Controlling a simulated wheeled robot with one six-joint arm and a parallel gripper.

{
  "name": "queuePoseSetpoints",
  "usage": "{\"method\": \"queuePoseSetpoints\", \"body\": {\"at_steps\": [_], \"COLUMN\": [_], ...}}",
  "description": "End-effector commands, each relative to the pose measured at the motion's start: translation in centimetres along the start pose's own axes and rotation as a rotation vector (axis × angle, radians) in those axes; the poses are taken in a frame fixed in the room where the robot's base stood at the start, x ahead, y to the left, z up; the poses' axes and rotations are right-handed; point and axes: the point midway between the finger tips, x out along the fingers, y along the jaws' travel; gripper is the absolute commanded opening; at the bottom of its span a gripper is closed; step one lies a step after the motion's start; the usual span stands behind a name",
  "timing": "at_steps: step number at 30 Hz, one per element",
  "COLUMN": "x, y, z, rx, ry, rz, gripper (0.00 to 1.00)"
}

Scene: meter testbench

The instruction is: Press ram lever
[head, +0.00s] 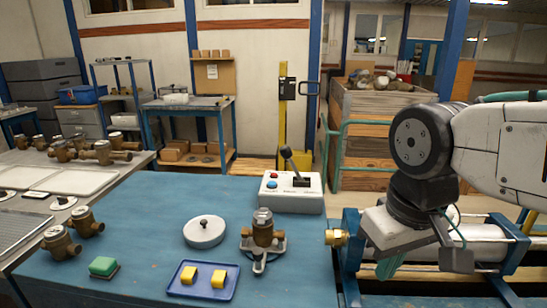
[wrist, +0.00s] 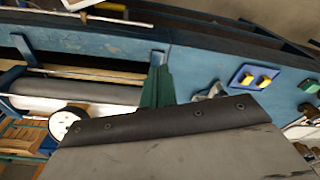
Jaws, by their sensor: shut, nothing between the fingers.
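The ram lever (head: 288,160) is a black stick with a dark knob, leaning to the left. It rises from a light grey control box (head: 285,203) on the blue bench, beside a red and a blue button. The horizontal ram (head: 336,238) shows a brass nose at the bench's right edge. My gripper (head: 388,268) is right of the lever and nearer the camera, over the ram's frame and apart from the lever. Its green fingers (wrist: 157,85) are together and empty in the wrist view. I cannot make out the lever in the wrist view.
A brass meter (head: 263,235) sits in a grey stand in front of the control box. Brass meters (head: 60,244) stand at far left. The bench's left middle is clear.

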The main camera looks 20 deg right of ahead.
Motion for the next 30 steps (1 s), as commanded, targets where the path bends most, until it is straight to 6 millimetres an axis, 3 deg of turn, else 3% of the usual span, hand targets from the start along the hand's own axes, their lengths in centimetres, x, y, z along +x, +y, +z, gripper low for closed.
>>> {"method": "queuePoseSetpoints", "body": {"at_steps": [5, 11, 17, 21, 26, 30], "x": [-0.1, -0.5, -1.0, -1.0, -0.4, 0.7], "y": [0.2, 2.5, 4.5, 4.9, 4.1, 2.0], "z": [-0.4, -3.4, -9.4, -14.5, -20.9, -26.6], "rx": [-0.008, -0.059, -0.147, -0.212, -0.293, -0.368], "ry": [-0.017, -0.121, -0.232, -0.273, -0.278, -0.244], "rz": [0.019, 0.173, 0.436, 0.633, 0.861, 1.062], "gripper": [0.0, 0.0, 0.0, 0.0, 0.0, 0.0]}}
